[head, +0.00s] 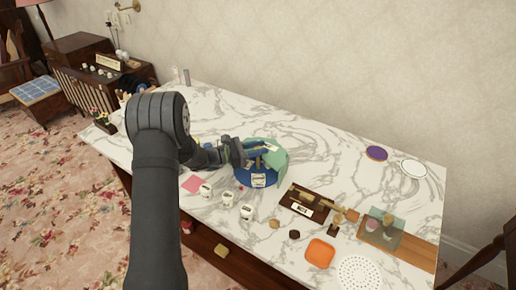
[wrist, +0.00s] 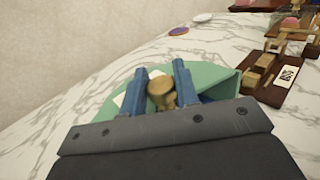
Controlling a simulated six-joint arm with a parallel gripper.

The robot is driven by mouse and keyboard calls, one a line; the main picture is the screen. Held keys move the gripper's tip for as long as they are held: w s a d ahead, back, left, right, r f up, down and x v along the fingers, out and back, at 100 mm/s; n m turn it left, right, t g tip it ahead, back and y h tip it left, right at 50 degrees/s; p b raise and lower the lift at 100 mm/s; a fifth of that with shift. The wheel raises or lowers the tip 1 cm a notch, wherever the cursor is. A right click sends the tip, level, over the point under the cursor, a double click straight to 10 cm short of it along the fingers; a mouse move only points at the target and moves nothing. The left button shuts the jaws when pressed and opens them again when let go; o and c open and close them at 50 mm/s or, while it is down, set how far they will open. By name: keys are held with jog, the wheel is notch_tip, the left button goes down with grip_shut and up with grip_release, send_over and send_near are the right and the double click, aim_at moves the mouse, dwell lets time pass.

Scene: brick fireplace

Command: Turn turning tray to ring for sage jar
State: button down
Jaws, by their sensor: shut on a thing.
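A labelled white piece (head: 259,181) is at the tray's front. I cannot tell which jar is sage.
A dark wooden stand (head: 305,202) is at right, with an orange dish (head: 320,252) nearer. The table behind the tray is mostly clear.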

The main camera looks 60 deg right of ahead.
jog(key=shift+m+g+y, duration=0.5)
jog(key=shift+g, duration=0.1)
jog(key=shift+y, duration=0.3)
jog(key=c, duration=1.1)
grip_release()
jog(key=v, duration=1.7)
jog(key=shift+w+a+f, duration=0.15)
jog(key=shift+w+f, duration=0.05)
jog(key=shift+f, duration=0.05)
